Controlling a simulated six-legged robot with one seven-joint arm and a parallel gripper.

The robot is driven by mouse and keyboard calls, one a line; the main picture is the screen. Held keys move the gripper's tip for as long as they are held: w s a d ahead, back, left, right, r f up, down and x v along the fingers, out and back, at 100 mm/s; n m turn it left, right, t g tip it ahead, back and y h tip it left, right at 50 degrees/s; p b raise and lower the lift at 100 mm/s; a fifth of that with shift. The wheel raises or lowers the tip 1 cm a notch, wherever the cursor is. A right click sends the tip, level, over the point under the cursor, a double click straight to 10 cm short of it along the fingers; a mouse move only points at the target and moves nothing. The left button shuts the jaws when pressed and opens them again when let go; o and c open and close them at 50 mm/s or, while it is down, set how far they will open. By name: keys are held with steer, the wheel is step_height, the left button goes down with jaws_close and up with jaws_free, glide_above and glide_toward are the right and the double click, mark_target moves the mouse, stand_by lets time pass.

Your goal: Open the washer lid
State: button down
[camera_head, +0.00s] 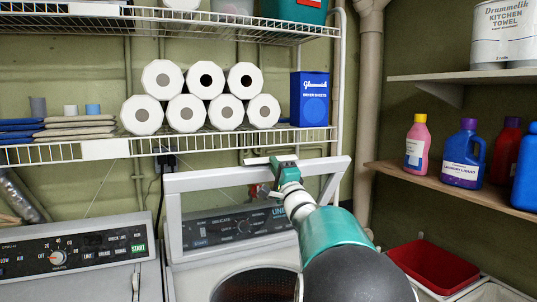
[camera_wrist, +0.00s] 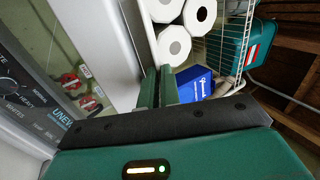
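The washer (camera_head: 235,250) stands at the middle bottom of the head view, its round drum opening partly visible. Its white-framed lid (camera_head: 205,180) is raised, and the control panel shows through the frame. My gripper (camera_head: 272,163) is at the lid's top edge, right of its middle. In the wrist view, the lid's white frame (camera_wrist: 98,45) runs along the left of my gripper (camera_wrist: 158,88). The two green fingers are close together and look shut, with nothing visible between them. Whether they touch the lid I cannot tell.
A wire shelf (camera_head: 205,143) with paper rolls (camera_head: 205,80) and a blue box (camera_head: 310,99) is close above and behind the lid. A second machine (camera_head: 75,255) stands left.

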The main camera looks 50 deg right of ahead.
steer(key=shift+s+a+f, duration=0.35)
steer(key=shift+s+f, duration=0.15)
steer(key=shift+f, duration=0.3)
steer(key=c, duration=1.9)
jaws_free()
steer(key=shift+w, duration=0.1)
steer(key=v, duration=1.4)
steer(key=shift+d+r, duration=0.1)
steer(key=shift+r, duration=0.1)
